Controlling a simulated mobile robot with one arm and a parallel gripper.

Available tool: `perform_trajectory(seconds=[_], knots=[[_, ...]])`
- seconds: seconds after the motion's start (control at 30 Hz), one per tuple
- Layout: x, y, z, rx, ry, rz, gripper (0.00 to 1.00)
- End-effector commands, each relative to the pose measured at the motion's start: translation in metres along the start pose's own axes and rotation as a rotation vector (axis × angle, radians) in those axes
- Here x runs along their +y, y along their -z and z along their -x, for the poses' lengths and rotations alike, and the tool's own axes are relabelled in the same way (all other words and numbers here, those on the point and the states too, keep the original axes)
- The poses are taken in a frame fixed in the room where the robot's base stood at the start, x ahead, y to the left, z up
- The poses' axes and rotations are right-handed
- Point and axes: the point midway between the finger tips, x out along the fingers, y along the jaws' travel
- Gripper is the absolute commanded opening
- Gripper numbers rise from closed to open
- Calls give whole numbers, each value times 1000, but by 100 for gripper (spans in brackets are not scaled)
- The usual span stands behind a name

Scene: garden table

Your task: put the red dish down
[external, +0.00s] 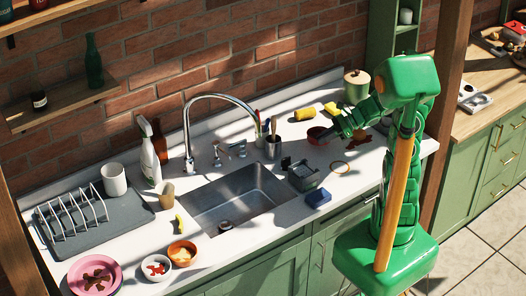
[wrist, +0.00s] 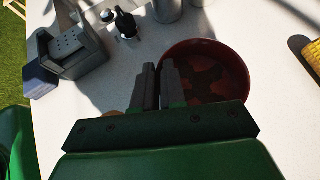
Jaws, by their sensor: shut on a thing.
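The red dish (wrist: 240,68) is a round, dark red bowl with brown pieces or patches inside. It shows at the right of centre in the wrist view, and in the external view (external: 316,133) towards the back of the white counter. My gripper (wrist: 158,70) is shut on the left part of its rim, and the fingers hide some of that edge. In the external view my gripper (external: 332,134) reaches the dish from the right. The dish looks about level. I cannot tell whether its base touches the counter.
The white counter (external: 285,222) has a sink (external: 240,192) in its middle. A grey box (external: 303,175) and a blue block (external: 318,198) stand in front of the dish. Yellow items (external: 304,114) lie behind it.

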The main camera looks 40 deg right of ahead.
Motion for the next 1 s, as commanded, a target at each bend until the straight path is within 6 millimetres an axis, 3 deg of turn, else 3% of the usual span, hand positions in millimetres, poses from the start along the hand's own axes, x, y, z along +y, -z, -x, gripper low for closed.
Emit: perform_trajectory(seconds=[0.2,0.5,0.73,0.77,0.9,1.0], knots=[[-5,5,-5,-1,0,-1,0],[-4,29,-18,-2,0,-3,0],[-4,30,-18,0,1,-1,0],[-4,30,-18,0,1,-1,13],[-4,30,-18,0,0,-1,35],[-4,30,-18,-1,0,-1,36]])
